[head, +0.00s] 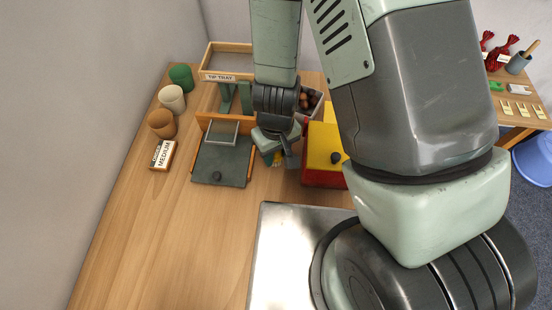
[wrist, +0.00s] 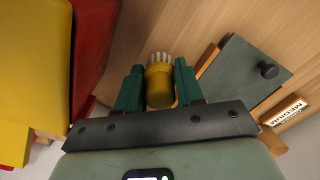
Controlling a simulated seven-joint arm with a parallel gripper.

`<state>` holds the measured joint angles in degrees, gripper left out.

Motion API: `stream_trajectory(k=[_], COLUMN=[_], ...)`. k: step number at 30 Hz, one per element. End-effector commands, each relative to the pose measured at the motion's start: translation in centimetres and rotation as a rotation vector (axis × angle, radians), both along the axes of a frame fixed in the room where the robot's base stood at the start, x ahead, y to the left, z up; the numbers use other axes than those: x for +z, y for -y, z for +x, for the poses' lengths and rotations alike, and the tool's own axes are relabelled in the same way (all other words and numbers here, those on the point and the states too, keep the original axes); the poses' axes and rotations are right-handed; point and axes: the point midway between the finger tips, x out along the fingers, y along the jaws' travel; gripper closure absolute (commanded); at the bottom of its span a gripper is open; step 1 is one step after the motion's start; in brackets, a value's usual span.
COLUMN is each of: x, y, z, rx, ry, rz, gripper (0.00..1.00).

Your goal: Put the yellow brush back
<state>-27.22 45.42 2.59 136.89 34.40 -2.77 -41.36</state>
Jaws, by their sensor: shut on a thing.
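The yellow brush (wrist: 160,86) is a short yellow cylinder with pale bristles, seen in the wrist view between the two green fingers of my gripper (wrist: 159,84). My gripper is shut on it, with the bristles pointing away from the palm. In the head view my gripper (head: 279,156) is over the wooden table, between a dark slate flap with a knob (head: 222,163) and a red and yellow box. Only a small yellow bit of the brush (head: 277,160) shows there. I cannot tell whether the bristles touch the table.
The red and yellow box (head: 324,150) stands close on the right. A wooden TIP TRAY frame (head: 225,77) and a grey chestnut bin (head: 318,104) are behind. Green, cream and brown cylinders and a MEDIUM box (head: 162,155) stand left. A metal plate (head: 285,255) lies in front.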

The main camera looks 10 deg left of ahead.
Motion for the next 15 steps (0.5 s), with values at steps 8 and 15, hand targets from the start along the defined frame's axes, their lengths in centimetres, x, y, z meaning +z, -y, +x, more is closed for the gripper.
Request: stream_trajectory(k=[8,15], x=[-3.5,-3.6], y=[0.0,0.0], z=[-0.1,0.0], rx=[-0.003,-0.001], ry=[-0.004,-0.002], rz=[0.0,0.001], gripper=[0.94,0.94])
